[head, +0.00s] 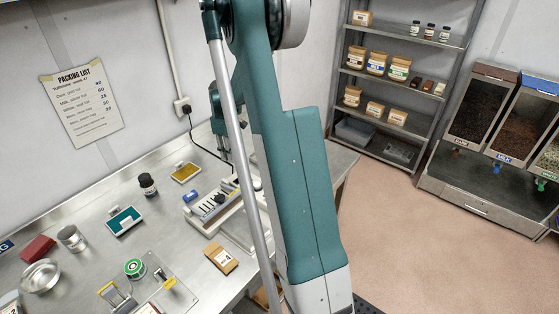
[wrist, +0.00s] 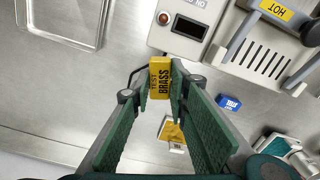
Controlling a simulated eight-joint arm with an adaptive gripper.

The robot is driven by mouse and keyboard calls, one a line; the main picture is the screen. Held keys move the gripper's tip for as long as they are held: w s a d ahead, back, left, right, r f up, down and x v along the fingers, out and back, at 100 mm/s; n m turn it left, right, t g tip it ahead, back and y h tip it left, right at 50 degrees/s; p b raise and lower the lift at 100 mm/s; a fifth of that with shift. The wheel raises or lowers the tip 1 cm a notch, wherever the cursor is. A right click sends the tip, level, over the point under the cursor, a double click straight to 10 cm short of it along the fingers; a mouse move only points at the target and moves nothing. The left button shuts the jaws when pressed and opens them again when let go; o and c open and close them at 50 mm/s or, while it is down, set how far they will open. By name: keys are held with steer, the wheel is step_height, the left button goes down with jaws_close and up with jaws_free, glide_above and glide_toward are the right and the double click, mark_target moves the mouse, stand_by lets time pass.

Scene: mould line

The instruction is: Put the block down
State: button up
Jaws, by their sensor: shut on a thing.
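In the wrist view, a yellow block (wrist: 160,84) marked "TEST BRASS" stands between the tips of my gripper (wrist: 161,76). The two green-padded fingers are shut on its sides. Steel bench top (wrist: 75,92) shows around and beyond the block. I cannot tell whether the block's underside touches the bench. In the head view, my teal arm crosses the middle, and I cannot make out the block there.
A machine with a "HOT" label (wrist: 270,10) and a control box (wrist: 186,26) stand close beyond the block. A small blue block (wrist: 230,103) and a yellow tray (wrist: 172,130) lie nearby. Bare bench is at left, below a clear tray (wrist: 62,44).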

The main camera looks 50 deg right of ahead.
steer(key=s+d+m, duration=0.1)
steer(key=s+d, duration=0.4)
steer(key=d, duration=0.3)
steer(key=s+d+m, duration=0.2)
steer(key=s+d, duration=0.4)
steer(key=d, duration=0.3)
steer(key=shift+d, duration=0.15)
steer(key=shift+f, duration=3.1)
steer(key=shift+f, duration=0.1)
steer(key=shift+f, duration=1.75)
steer(key=shift+f, duration=0.15)
steer(key=o, duration=0.8)
